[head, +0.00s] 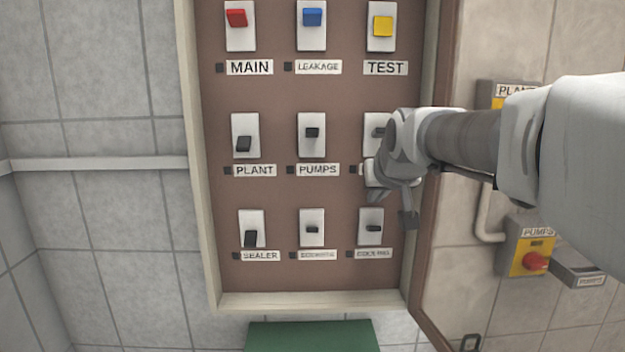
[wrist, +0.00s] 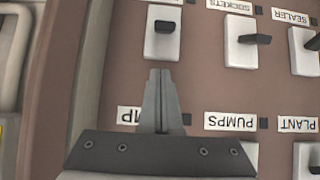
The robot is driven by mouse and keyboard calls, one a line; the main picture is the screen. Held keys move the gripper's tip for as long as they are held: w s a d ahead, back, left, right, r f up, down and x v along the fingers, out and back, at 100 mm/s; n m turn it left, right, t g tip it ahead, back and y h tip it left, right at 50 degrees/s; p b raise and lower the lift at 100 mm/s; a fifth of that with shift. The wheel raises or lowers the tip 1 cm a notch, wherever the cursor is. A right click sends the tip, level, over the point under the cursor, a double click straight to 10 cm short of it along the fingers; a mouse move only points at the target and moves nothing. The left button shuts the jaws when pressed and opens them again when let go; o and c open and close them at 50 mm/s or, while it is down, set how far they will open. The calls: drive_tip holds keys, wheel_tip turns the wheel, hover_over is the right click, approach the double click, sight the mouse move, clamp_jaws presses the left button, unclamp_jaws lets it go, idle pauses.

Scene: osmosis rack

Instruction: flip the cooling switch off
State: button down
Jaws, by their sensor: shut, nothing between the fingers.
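The cooling switch (head: 373,228) is the rightmost in the bottom row of the panel in the head view. It has a small dark lever on a white plate, with a blurred label below. In the wrist view, which is upside down, its lever (wrist: 163,26) shows at top centre, seen nearly end on. My gripper (head: 408,222) is just right of that switch in the head view. In the wrist view my gripper (wrist: 160,72) has its fingers together and empty, with the tips just below the switch plate in the picture and apart from the lever.
The sockets switch (wrist: 248,40) and sealer switch (head: 251,238) share the row. The pumps switch (head: 312,132) and plant switch (head: 243,143) are in the row above. The panel's raised frame (head: 315,300) borders it. A yellow box with a red button (head: 535,261) is on the right wall.

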sight(374, 228)
drive_tip(key=shift+s+f, duration=0.5)
drive_tip(key=shift+f, duration=0.3)
drive_tip(key=shift+s+f, duration=0.5)
drive_tip(key=shift+f, duration=0.3)
drive_tip(key=shift+f+b, duration=0.15)
drive_tip(key=shift+b, duration=0.25)
drive_tip(key=shift+f+b, duration=0.1)
drive_tip(key=shift+b, duration=0.3)
drive_tip(key=shift+s+t+b, duration=0.15)
drive_tip(key=shift+t+b, duration=0.15)
